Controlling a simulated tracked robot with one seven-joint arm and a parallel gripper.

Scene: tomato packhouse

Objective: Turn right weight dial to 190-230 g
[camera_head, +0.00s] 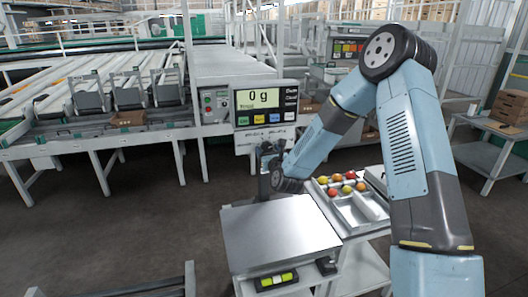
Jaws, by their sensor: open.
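The weight display (265,103) reads 0 g and stands behind the scale's bare metal plate (280,233). It has a row of coloured buttons along its lower part. I cannot pick out a right weight dial; it is hidden or too small to tell. My gripper (268,152) is small and dark at the end of my blue arm. It is below the display and above the far edge of the plate. It is open, and I see nothing held in it. I cannot tell whether it touches anything.
A tray (372,222) with several red, yellow and green tomatoes stands right of the scale. A grey control box (214,104) stands left of the display. Conveyor lanes (95,88) fill the left back. The floor at left front is mostly clear, with a metal frame (150,291) at the bottom edge.

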